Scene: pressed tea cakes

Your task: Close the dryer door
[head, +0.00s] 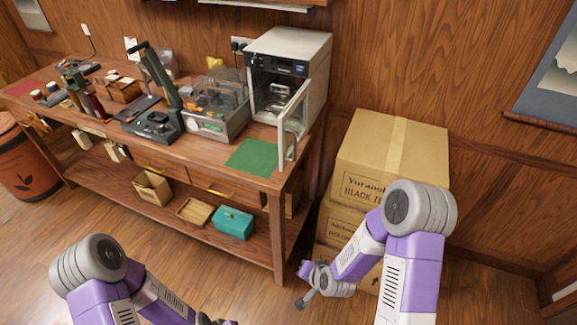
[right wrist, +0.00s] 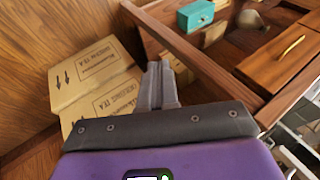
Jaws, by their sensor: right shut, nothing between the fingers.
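The dryer (head: 308,50) is a pale box with a dark control panel, at the right end of the wooden workbench. Its door (head: 294,122) is a pale frame with a glass pane and stands open, swung out toward me over the bench's front right. A small object on a rack shows inside. My right gripper (head: 303,293) is low in front of the cartons, below and apart from the door. In the right wrist view my right gripper (right wrist: 158,82) has its fingers together and empty. Only a dark bit of my left gripper (head: 215,321) shows at the bottom edge.
Stacked cartons (head: 385,150) stand right of the bench. A green mat (head: 252,157) lies left of the door. A clear-sided bin (head: 217,125) and a press (head: 152,125) stand farther left. A teal box (head: 233,222) sits on the lower shelf. The floor in front is clear.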

